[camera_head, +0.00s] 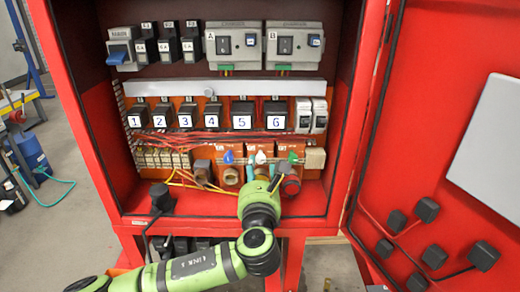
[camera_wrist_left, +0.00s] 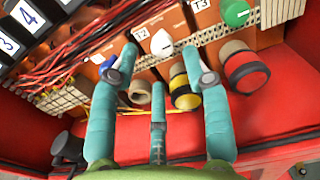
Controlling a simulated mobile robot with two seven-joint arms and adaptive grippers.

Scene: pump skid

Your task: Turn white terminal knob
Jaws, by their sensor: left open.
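The white terminal knob (camera_head: 260,157) sits on the orange terminal panel inside the red cabinet, between a blue knob (camera_head: 229,156) and a green knob (camera_head: 292,156). My left gripper (camera_head: 263,170) is in front of the panel, just below the white knob. In the left wrist view my left gripper (camera_wrist_left: 161,58) is open with its teal fingers spread. There the white knob (camera_wrist_left: 162,42) shows between the two upper fingertips, and nothing is held. I cannot tell whether a finger touches it. My right gripper is not in view.
Round cable fittings, one with a yellow band (camera_wrist_left: 185,88) and one with a red band (camera_wrist_left: 245,72), stick out below the knobs close to the fingers. Red wires (camera_wrist_left: 95,45) run along the left. The cabinet door (camera_head: 440,120) stands open at the right.

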